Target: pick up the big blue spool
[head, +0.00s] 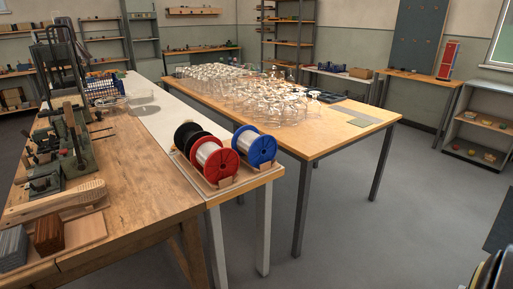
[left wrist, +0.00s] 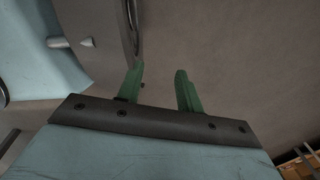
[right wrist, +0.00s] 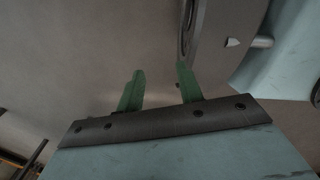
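The big blue spool (head: 257,149) stands on its rim at the right end of a wooden cradle on the narrow white-topped table. It has blue flanges and pale filament wound on its core. A red spool (head: 214,162) stands beside it to the left and front, and a black spool (head: 187,138) is behind the red one. My left gripper (left wrist: 160,83) is open and empty in the left wrist view. My right gripper (right wrist: 158,82) is open and empty in the right wrist view. Neither gripper shows in the head view, and no spool shows in the wrist views.
A wooden bench (head: 135,195) with a green machine and a brush-shaped wooden piece is on the left. A long table (head: 330,140) with many clear glass-like items is behind the spools. Bare grey floor (head: 365,235) lies to the right.

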